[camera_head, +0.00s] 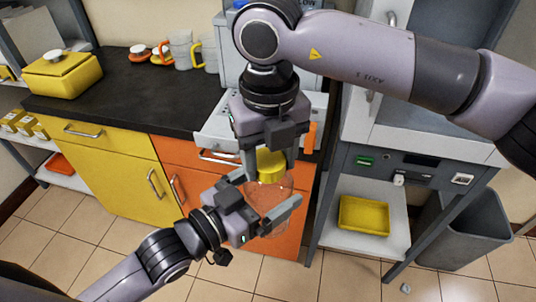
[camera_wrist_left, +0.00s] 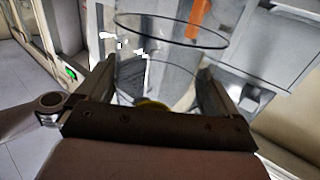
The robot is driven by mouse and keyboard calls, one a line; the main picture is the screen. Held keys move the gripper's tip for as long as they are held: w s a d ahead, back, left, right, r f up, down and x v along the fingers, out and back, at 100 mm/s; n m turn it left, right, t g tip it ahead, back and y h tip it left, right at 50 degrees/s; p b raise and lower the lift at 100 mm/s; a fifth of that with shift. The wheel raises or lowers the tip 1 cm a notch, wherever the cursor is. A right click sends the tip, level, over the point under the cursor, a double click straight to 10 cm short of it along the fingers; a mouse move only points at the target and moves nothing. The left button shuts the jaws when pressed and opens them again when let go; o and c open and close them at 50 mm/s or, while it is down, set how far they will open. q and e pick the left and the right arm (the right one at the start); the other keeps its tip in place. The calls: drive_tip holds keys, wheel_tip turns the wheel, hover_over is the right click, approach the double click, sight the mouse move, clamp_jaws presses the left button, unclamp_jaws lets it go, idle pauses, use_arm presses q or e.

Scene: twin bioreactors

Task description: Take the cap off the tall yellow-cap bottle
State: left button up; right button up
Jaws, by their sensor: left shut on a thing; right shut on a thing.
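The tall clear bottle (camera_head: 270,207) is upright in mid-air in front of the orange cabinet. My left gripper (camera_head: 268,192) comes in from the lower left and is shut on the bottle's body. The yellow cap (camera_head: 271,164) is at the bottle's top. My right gripper (camera_head: 269,172) points down from above and is shut on the cap. I cannot tell whether the cap still touches the neck. In the left wrist view the clear bottle wall (camera_wrist_left: 165,75) stands between my left gripper's fingers (camera_wrist_left: 158,80), with a small yellow patch (camera_wrist_left: 150,103) low in the middle.
A black counter (camera_head: 130,95) over yellow and orange cabinets stands behind. It bears a yellow box (camera_head: 62,78) and handled jugs (camera_head: 182,50). A yellow tray (camera_head: 363,215) lies on a low shelf at right, beside a grey bin (camera_head: 462,235). Tiled floor is open in front.

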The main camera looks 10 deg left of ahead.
drive_tip(key=n, duration=0.6)
drive_tip(key=shift+w+r, duration=0.1)
drive_tip(key=shift+w, duration=0.1)
drive_tip(key=n, duration=0.6)
drive_tip(key=shift+w, duration=0.1)
drive_tip(key=n, duration=1.1)
drive_tip(key=shift+w, duration=0.1)
drive_tip(key=n, duration=0.9)
drive_tip(key=shift+w+a+n, duration=0.1)
drive_tip(key=shift+n, duration=0.2)
drive_tip(key=n, duration=0.4)
drive_tip(key=shift+r+n, duration=0.1)
drive_tip(key=shift+n, duration=0.2)
drive_tip(key=n, duration=0.5)
drive_tip(key=shift+a, duration=0.1)
